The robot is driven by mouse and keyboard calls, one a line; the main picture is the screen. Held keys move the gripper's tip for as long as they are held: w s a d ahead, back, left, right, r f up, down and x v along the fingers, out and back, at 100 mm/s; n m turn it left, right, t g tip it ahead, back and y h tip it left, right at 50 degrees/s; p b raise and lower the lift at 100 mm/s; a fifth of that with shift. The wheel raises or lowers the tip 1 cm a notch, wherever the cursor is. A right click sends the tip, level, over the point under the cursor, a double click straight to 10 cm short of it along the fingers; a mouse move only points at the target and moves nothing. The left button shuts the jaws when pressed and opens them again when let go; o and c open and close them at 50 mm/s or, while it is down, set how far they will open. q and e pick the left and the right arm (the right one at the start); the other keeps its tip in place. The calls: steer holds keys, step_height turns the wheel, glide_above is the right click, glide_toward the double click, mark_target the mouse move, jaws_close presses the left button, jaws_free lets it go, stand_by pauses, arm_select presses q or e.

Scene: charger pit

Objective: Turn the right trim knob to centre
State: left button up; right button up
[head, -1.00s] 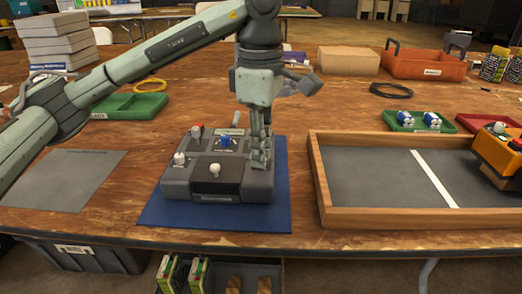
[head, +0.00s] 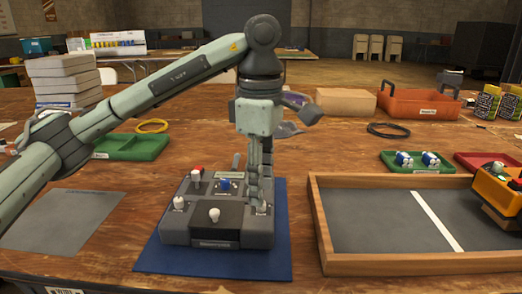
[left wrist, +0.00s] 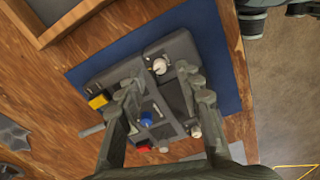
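A dark grey control box (head: 205,242) lies on a blue mat (head: 280,262). Its right trim knob (head: 262,207) is a white knob near the box's right side; it shows larger in the left wrist view (left wrist: 159,66). My left gripper (head: 257,203) points down over that knob. In the left wrist view its two fingers (left wrist: 157,80) are spread, with the knob between their tips and gaps visible, so I see no firm grip. The box also has a left white knob (head: 179,203), a central white-topped stick (head: 214,215), and a blue knob (head: 225,184). The right gripper is not seen.
A wooden-rimmed tray (head: 316,215) with an orange machine (head: 495,190) stands right of the mat. A carton (head: 346,102) and orange bin (head: 420,103) stand behind.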

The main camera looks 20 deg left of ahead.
arm_select(q)
step_height(320, 180, up, 10)
steer(key=shift+f, duration=0.25)
stand_by(0.4)
